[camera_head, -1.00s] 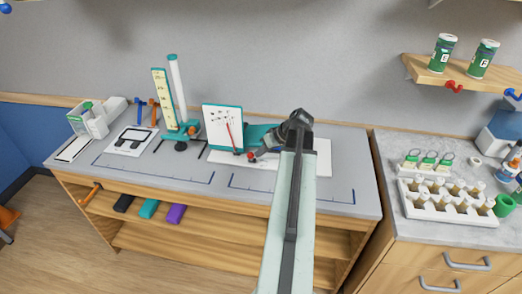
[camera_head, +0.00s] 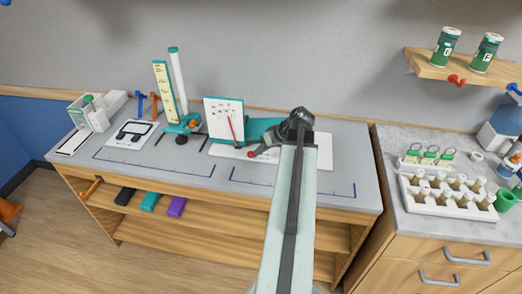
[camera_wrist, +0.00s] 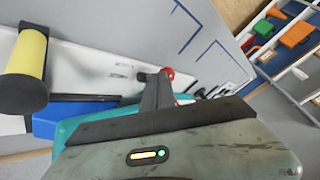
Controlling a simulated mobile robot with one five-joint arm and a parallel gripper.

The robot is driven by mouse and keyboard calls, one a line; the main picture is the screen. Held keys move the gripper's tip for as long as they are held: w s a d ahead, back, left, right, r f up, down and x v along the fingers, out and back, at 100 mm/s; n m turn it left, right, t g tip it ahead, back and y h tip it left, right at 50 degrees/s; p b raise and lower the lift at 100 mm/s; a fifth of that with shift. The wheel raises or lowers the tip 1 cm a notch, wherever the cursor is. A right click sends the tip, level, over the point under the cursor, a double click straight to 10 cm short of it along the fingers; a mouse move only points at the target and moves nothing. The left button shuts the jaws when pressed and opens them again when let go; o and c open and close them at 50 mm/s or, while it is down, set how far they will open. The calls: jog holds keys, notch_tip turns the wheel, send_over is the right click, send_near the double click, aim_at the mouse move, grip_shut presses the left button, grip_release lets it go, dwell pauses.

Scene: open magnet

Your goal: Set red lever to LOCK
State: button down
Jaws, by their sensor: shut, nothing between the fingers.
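The red lever's round knob (camera_head: 251,155) shows at the left end of my gripper, low on the white base of the magnet device (camera_head: 322,150). In the wrist view the red knob (camera_wrist: 168,73) is just behind my fingertips, partly hidden by them. My gripper (camera_head: 259,151) is shut and empty, reaching down and left to the knob. In the wrist view my gripper (camera_wrist: 155,80) overlaps the knob; I cannot tell whether they touch. Small dark labels on the white base (camera_wrist: 122,85) are too blurred to read. The rest of the lever is hidden.
A white panel with a red needle (camera_head: 222,115) stands just left of my gripper. A teal stand with a tall column (camera_head: 178,85) is farther left. In the wrist view a yellow cylinder (camera_wrist: 27,55) stands at left. The grey bench front (camera_head: 200,167) is clear.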

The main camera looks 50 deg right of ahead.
jog(key=p+v, duration=0.6)
jog(key=v, duration=0.1)
jog(key=shift+s+r, duration=0.2)
jog(key=shift+r, duration=0.1)
jog(key=shift+d, duration=0.1)
jog(key=shift+w, duration=0.1)
